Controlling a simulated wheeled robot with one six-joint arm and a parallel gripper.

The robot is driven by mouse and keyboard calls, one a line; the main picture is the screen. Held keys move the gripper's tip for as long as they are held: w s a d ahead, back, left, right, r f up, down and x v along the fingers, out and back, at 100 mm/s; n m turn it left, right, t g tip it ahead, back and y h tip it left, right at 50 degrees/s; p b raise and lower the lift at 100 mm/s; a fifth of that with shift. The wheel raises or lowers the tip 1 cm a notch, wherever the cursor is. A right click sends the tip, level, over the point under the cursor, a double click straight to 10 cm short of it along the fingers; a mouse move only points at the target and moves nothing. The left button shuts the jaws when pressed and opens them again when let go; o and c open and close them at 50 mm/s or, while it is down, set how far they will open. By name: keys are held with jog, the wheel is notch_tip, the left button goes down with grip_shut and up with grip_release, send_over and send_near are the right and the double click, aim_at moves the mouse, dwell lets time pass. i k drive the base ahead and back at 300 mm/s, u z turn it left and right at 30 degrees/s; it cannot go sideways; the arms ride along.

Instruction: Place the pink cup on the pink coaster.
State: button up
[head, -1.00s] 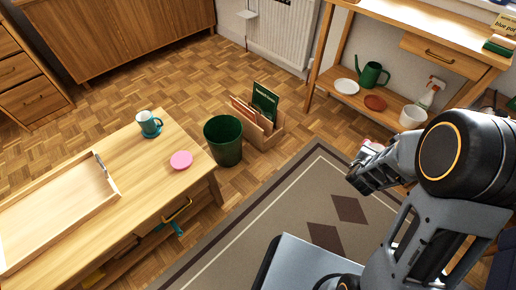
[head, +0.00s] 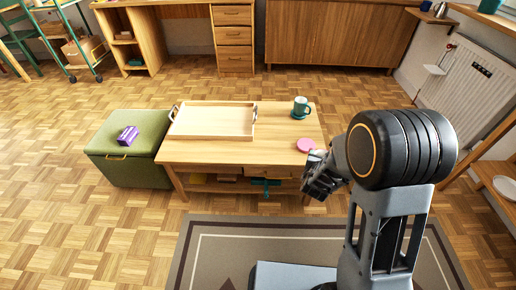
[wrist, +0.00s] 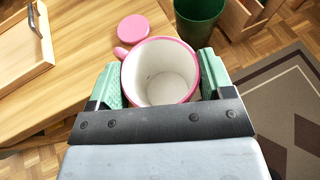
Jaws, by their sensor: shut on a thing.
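The pink cup (wrist: 160,72), white inside with a pink rim and handle, is between the green fingers of my gripper (wrist: 161,85) in the wrist view. The fingers are shut on it at both sides, and its opening faces the camera. In the head view my gripper (head: 318,180) is at the front right of the low wooden table, and the cup is mostly hidden there. The round pink coaster (head: 306,145) lies bare on the table near its right end. In the wrist view the coaster (wrist: 134,28) is beyond the cup, slightly left, apart from it.
A teal mug (head: 300,107) stands behind the coaster on the table (head: 280,148). A wooden tray (head: 213,136) covers the table's left part. A green ottoman (head: 125,165) with a purple item stands left. A green bin (wrist: 199,15) is beyond the table's end.

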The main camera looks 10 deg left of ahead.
aim_at(306, 141)
jog(key=u, duration=0.9)
jog(key=i, duration=1)
